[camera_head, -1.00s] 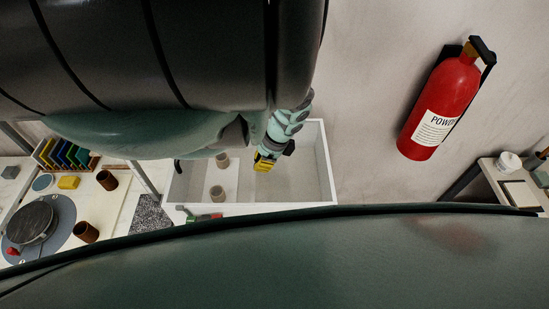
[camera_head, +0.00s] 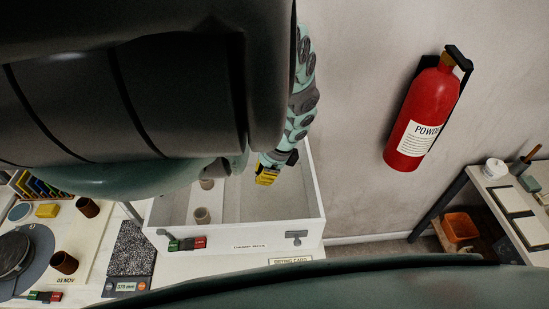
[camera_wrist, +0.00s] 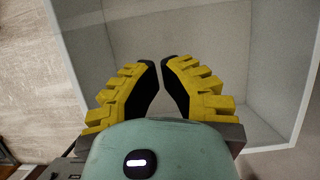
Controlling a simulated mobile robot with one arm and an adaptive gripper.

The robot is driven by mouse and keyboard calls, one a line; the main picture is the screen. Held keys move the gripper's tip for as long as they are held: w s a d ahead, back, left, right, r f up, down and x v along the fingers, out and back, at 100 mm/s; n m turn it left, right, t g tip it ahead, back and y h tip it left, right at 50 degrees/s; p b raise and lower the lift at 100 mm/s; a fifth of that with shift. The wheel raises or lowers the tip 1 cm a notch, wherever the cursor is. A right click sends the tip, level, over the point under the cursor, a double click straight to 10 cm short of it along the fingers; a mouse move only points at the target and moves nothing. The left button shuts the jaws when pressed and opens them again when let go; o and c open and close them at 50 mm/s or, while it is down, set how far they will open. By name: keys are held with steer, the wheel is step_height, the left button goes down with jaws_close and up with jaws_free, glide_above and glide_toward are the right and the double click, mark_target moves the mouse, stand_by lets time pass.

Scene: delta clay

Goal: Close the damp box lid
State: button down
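The damp box is a white, open-topped box (camera_head: 225,238) in the middle of the head view. A small label, a dark latch and a red-green tag are on its front. Two small pale cups (camera_head: 202,215) stand inside at the left. I cannot make out the lid; my arm hides part of the box's far side. My gripper (camera_head: 266,180), with yellow-and-black fingers, hangs over the box's right half and holds nothing. In the wrist view the fingertips (camera_wrist: 161,62) are close together with a narrow gap, in front of the pale box interior (camera_wrist: 225,40).
A red fire extinguisher (camera_head: 420,120) hangs on the wall at right. A shelf (camera_head: 505,210) and an orange bin (camera_head: 461,226) are at far right. Left of the box are a speckled slab (camera_head: 130,250), brown cups (camera_head: 64,262) and a turntable (camera_head: 15,255).

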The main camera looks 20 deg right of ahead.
steer(key=v, duration=0.7)
steer(key=shift+r+p, duration=0.25)
steer(key=shift+p, duration=0.15)
